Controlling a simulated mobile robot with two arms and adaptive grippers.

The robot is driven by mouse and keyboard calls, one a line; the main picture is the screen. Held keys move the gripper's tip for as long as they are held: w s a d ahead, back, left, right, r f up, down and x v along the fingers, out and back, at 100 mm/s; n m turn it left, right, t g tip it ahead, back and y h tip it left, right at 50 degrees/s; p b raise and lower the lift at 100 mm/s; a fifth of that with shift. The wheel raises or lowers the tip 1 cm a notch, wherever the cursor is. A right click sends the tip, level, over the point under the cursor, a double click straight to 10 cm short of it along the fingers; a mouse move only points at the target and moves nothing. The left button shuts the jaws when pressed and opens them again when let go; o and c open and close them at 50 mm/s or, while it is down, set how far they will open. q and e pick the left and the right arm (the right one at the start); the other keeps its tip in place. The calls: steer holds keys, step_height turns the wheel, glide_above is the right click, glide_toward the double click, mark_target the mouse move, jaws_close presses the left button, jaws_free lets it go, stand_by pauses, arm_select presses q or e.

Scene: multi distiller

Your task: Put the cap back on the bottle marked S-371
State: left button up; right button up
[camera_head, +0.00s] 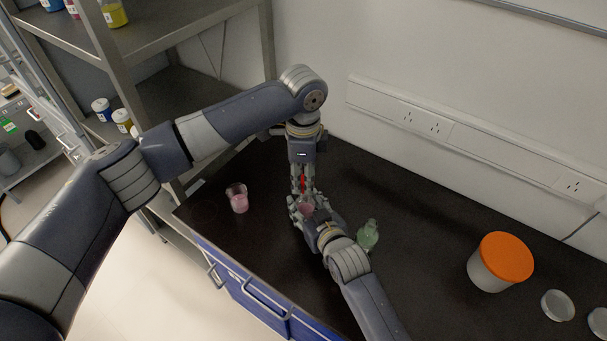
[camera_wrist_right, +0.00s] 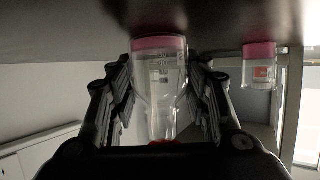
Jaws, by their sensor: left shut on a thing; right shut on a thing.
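My left gripper (camera_head: 302,189) points down from above and is shut on a small red cap (camera_head: 302,182). Directly below it, my right gripper (camera_head: 306,208) is shut around a clear bottle (camera_head: 308,204) with pink liquid. In the right wrist view, which is upside down, the bottle (camera_wrist_right: 160,85) stands between both fingers, its base at the dark worktop. Its neck narrows toward the red cap (camera_wrist_right: 162,142), which shows at the mouth. I cannot tell whether the cap is seated. The mark on the bottle is too small to read.
A green bottle (camera_head: 368,236) is close to my right wrist. A white tub with an orange lid (camera_head: 505,257) and grey round lids (camera_head: 557,305) lie right. Shelving (camera_head: 200,50) stands left.

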mark_target(305, 203)
arm_select(q)
steer(key=shift+f, duration=0.9)
steer(key=shift+f, duration=0.6)
steer(key=m, duration=0.5)
steer(key=shift+w, duration=0.1)
steer(key=m, duration=0.5)
steer(key=shift+w+d, duration=0.1)
steer(key=shift+d, duration=0.05)
steer(key=m, duration=0.7)
steer(key=shift+d, duration=0.1)
steer(key=m, duration=0.5)
steer(key=shift+d, duration=0.1)
steer(key=m, duration=0.3)
steer(key=shift+m, duration=0.4)
